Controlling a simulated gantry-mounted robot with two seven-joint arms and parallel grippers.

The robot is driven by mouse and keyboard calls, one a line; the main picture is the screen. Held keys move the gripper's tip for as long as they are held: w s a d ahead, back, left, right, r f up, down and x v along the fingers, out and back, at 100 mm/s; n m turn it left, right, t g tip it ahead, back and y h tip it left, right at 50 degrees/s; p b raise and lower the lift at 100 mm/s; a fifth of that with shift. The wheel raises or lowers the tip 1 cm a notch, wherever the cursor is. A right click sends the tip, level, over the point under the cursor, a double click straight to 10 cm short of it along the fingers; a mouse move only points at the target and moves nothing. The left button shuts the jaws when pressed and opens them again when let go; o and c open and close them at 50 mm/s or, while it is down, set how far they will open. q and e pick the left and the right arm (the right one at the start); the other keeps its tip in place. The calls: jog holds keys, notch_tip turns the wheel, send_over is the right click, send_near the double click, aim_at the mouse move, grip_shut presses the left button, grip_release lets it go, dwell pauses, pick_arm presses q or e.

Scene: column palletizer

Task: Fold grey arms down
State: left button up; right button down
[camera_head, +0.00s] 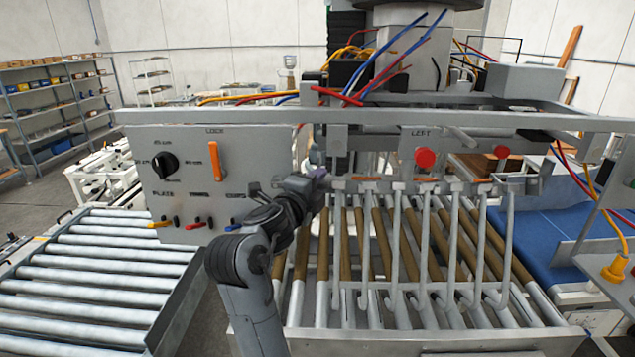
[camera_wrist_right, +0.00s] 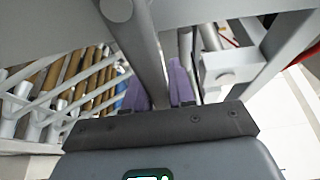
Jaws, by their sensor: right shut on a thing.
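Several thin grey arms (camera_head: 424,240) with hooked lower ends extend down from a rail under the LEFT panel (camera_head: 405,143), in front of the brown and grey rollers. My right gripper (camera_head: 317,168) is at the left end of this rail, between the two control panels. In the right wrist view its purple fingers (camera_wrist_right: 159,87) are shut around a grey bar (camera_wrist_right: 142,50) that runs up between them. I cannot tell which arm or part this bar belongs to. My left gripper is not in view.
The left panel (camera_head: 185,200) carries a black knob (camera_head: 165,162), an orange switch (camera_head: 215,160) and small coloured levers. Red buttons (camera_head: 424,158) sit on the right panel. A roller conveyor (camera_head: 90,280) lies at left, a blue belt (camera_head: 545,240) at right. Loose cables hang above.

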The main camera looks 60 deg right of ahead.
jog(key=r+n, duration=0.1)
jog(key=n, duration=0.1)
jog(key=w+r+n+t+h+p, duration=0.1)
jog(key=r+n, duration=0.1)
jog(key=n, duration=0.1)
jog(key=r+n+h, duration=0.1)
jog(key=r+n, duration=0.1)
jog(key=shift+w+a+r+t+p, duration=0.1)
jog(key=shift+w+a+t+p, duration=0.2)
jog(key=shift+a+p, duration=0.1)
dwell(0.4)
jog(key=c, duration=1)
grip_release()
jog(key=shift+c, duration=0.2)
